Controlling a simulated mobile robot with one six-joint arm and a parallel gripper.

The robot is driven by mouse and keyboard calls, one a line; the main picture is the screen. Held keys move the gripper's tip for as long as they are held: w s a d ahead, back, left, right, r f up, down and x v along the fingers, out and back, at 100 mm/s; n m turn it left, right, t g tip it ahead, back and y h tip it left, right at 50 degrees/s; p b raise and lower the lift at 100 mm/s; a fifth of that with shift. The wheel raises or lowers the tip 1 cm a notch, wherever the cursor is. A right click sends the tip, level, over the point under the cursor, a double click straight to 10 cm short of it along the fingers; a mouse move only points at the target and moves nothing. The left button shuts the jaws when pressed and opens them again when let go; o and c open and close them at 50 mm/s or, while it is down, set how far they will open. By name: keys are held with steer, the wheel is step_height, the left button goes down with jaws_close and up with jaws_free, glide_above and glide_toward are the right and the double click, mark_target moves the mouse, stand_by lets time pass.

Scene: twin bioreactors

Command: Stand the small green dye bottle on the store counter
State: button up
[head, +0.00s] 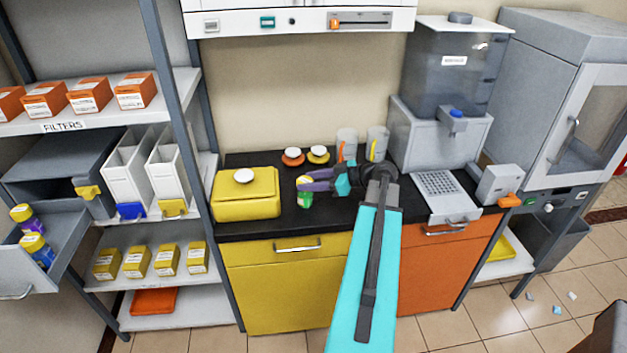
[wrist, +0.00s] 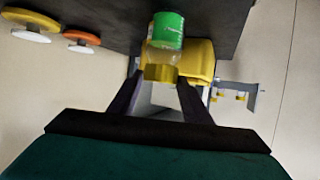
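The small green dye bottle (head: 304,200) has a green body and a yellow cap. It is upright at the front part of the black store counter (head: 268,228), right of the yellow box. My gripper (head: 306,184) reaches in from the right, with its purple fingers at the cap. In the wrist view, which is upside down, the fingers (wrist: 160,85) lie against both sides of the yellow cap, and the green body (wrist: 166,30) shows beyond it. The gripper looks shut on the bottle. Whether its base touches the counter I cannot tell.
A yellow box (head: 246,207) stands left of the bottle. Orange and yellow lidded pieces (head: 292,157) and two grey cups (head: 346,144) stand behind. A grey dispenser (head: 440,137) is at the right. An open drawer (head: 45,258) at the far left holds purple and blue bottles.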

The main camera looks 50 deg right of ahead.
steer(key=shift+o, duration=1.3)
steer(key=shift+r, duration=0.2)
steer(key=shift+s+d, duration=0.1)
steer(key=shift+s, duration=0.1)
steer(key=b+v, duration=0.3)
steer(key=v, duration=0.8)
steer(key=shift+s+r+b, duration=0.2)
steer(key=shift+b, duration=0.2)
